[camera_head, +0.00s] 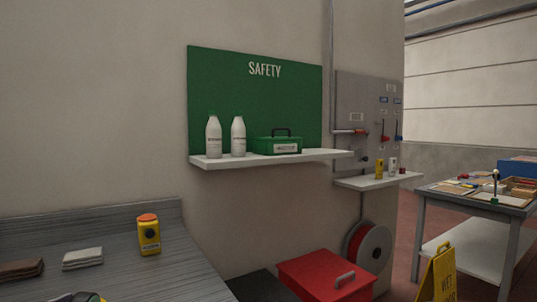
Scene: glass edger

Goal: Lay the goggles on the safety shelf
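The safety shelf (325,155) is a white board on the wall in front of the green panel (235,85) marked SAFETY. Two white bottles (214,138) (238,137) and a green case (278,144) with a dark handle stand on it. Its right end is bare. I cannot make out the goggles for certain. A dark and yellow-green item (77,297) on the grey bench is cut off by the bottom edge, and I cannot tell what it is. Neither of my grippers is in view.
The grey bench (185,270) holds a yellow bottle with an orange cap (149,236), a grey cloth (83,259) and a brown cloth (20,269). A red box (325,275), a hose reel (370,247) and a yellow floor sign (438,277) stand right of it.

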